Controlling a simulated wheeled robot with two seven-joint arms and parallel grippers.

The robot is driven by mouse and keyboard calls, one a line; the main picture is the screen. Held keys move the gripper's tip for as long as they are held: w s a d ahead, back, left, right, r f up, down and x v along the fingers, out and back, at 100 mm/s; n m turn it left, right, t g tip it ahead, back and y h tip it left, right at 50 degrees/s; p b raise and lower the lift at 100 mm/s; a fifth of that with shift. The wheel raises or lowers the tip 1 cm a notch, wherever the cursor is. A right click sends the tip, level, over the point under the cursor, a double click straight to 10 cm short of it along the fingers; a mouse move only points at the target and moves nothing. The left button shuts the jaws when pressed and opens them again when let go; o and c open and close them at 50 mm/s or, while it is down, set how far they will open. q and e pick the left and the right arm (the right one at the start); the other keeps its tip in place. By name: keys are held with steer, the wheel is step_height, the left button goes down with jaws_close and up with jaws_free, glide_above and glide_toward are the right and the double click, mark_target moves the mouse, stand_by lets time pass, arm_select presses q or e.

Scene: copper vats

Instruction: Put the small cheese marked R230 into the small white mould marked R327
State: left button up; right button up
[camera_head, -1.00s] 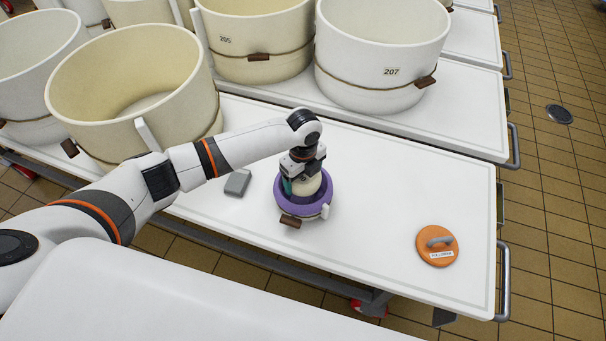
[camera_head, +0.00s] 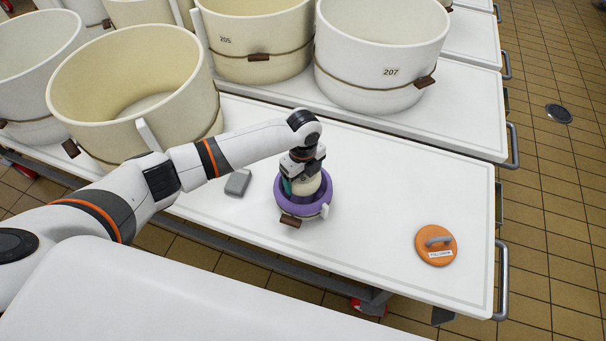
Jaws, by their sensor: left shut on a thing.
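My left gripper (camera_head: 303,178) points down over a small round mould and is shut on a small pale cheese (camera_head: 309,185). The cheese sits within the ring of the mould's opening as seen from above; I cannot tell whether it touches the bottom. The mould (camera_head: 319,207) has a purple rim or liner, a whitish lower wall and a brown tag at its front. It stands upright on the white table. The marks R230 and R327 cannot be read. My right gripper is not in view.
An orange round lid (camera_head: 436,252) with a grey handle and a label lies at the table's right. A small grey block (camera_head: 237,182) lies left of the mould. Large vats, including one marked 207 (camera_head: 375,90), stand behind. The white table (camera_head: 385,190) is clear between mould and lid.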

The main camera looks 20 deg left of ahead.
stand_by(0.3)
arm_select(q)
steer(key=o, duration=1.1)
